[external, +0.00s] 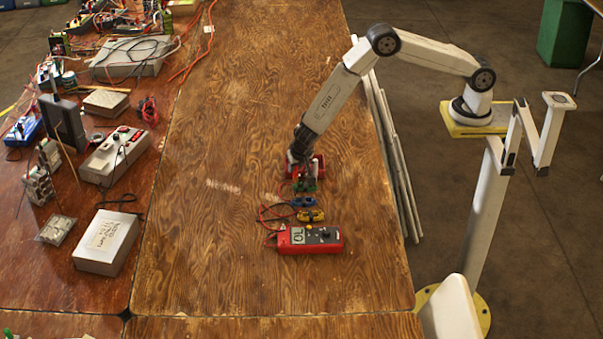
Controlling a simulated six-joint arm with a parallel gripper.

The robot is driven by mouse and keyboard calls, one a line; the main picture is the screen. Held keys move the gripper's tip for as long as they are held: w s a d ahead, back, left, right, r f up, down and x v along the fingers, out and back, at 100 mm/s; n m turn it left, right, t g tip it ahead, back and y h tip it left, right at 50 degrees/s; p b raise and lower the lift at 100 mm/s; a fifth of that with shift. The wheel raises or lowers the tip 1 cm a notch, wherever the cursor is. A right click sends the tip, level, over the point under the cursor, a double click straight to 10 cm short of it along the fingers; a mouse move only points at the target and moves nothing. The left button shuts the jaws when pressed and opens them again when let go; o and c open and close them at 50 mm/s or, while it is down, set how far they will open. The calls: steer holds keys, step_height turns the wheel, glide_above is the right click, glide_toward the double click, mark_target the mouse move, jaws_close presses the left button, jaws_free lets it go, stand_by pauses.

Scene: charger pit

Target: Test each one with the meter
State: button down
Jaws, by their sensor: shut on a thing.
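The red meter (322,240) lies on the wooden table, with its grey display and dial facing up and leads curling from its left side. A yellow piece (311,216) lies just behind it, and a blue piece (304,202) lies behind that. A small green piece (305,186) is behind the blue one. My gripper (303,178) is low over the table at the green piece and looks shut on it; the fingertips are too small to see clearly. A red box-like thing (318,166) stands right behind, partly hidden by my gripper.
The wooden table (220,130) is mostly bare to the left and front of the meter. A green bin (563,35) stands far right.

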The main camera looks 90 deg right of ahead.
steer(key=shift+f, duration=0.9)
stand_by(1.7)
steer(key=shift+c, duration=0.8)
jaws_free()
steer(key=shift+r, duration=0.15)
steer(key=shift+r, duration=3.6)
